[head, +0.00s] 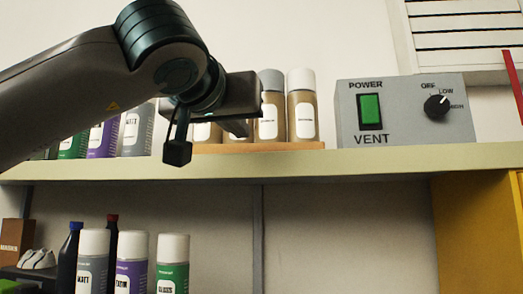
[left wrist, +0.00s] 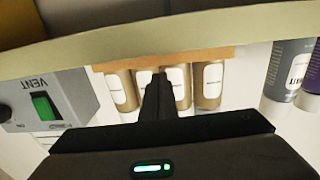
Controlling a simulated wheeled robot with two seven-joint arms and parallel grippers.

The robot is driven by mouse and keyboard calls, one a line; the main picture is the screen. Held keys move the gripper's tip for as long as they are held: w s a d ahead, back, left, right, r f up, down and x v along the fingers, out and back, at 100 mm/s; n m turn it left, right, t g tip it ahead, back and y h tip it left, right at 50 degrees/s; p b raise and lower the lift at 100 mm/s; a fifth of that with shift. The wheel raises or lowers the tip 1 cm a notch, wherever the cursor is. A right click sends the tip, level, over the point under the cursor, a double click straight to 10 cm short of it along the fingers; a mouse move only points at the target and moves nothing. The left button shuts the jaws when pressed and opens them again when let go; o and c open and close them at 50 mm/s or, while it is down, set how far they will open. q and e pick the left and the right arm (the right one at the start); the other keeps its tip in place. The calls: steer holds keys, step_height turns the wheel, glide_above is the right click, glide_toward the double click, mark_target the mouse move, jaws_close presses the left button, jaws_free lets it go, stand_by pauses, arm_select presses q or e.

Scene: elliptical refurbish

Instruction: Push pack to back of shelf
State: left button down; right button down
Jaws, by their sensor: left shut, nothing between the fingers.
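The pack is several tan spray cans with white labels on a brown cardboard base (head: 285,146), standing upright on the cream shelf (head: 380,160). In the left wrist view the picture is inverted, and the pack's base (left wrist: 205,56) shows along the shelf edge. My left gripper (head: 177,152) is shut and empty, in front of the pack's left part and hiding some of its cans. In the left wrist view its shut fingers (left wrist: 157,95) overlap the middle of the pack. I cannot tell whether they touch it. My right gripper is not in view.
A grey vent control box (head: 400,115) stands right of the pack. Purple, grey and green cans (head: 137,132) stand to its left, partly behind my arm. More cans (head: 131,265) and dark bottles are below the shelf. A yellow cabinet (head: 480,230) is at lower right.

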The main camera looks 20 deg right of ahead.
mark_target(251, 140)
arm_select(q)
steer(key=shift+p+x, duration=0.85)
steer(key=shift+x, duration=0.95)
steer(key=shift+w+d, duration=0.1)
steer(key=shift+w, duration=0.1)
steer(key=shift+w+d+p, duration=0.25)
steer(key=shift+w+p, duration=0.1)
steer(key=shift+w+d, duration=0.2)
steer(key=shift+w+d+p, duration=0.25)
steer(key=shift+w+p, duration=0.15)
steer(key=shift+w+d, duration=0.15)
steer(key=shift+d, duration=0.05)
steer(key=shift+w+d+p, duration=0.2)
steer(key=shift+w+p, duration=0.2)
steer(key=shift+w+d, duration=0.1)
